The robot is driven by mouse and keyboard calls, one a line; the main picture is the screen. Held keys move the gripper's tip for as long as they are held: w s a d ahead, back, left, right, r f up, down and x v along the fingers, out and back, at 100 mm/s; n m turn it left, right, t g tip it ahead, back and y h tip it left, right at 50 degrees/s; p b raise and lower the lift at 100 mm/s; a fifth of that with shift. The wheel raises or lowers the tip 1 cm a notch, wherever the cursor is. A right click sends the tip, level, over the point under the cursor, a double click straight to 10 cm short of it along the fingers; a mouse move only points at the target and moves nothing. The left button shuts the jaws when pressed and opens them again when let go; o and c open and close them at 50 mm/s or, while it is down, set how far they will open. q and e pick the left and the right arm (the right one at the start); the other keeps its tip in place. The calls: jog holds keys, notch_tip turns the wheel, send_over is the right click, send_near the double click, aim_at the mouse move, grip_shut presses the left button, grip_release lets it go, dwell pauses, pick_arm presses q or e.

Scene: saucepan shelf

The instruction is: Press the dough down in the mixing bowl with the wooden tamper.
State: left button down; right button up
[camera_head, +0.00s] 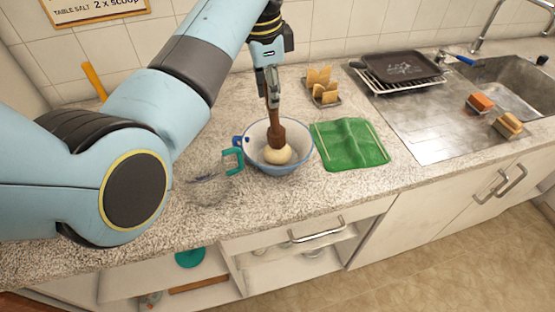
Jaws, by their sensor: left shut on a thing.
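The mixing bowl (257,165), white with a blue rim, stands on the speckled counter near its front edge. A pale ball of dough (277,154) lies inside it. My left gripper (270,90) points down above the bowl and is shut on the wooden tamper (275,128), a dark brown stick held nearly upright. The tamper's lower end reaches into the bowl and meets the dough's top edge in the picture; I cannot tell whether it presses on it. My right gripper is out of view.
A green cloth (350,144) lies right of the bowl, and a clear jug with a teal handle (234,160) stands left. A toast rack (322,86) is behind. A dark pan (402,66) on a rack and sponges (480,103) are by the sink (500,85).

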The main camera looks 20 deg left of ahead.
pick_arm(q)
notch_tip(320, 180, up, 2)
jog(key=shift+r+p, duration=0.1)
jog(key=shift+p, duration=0.35)
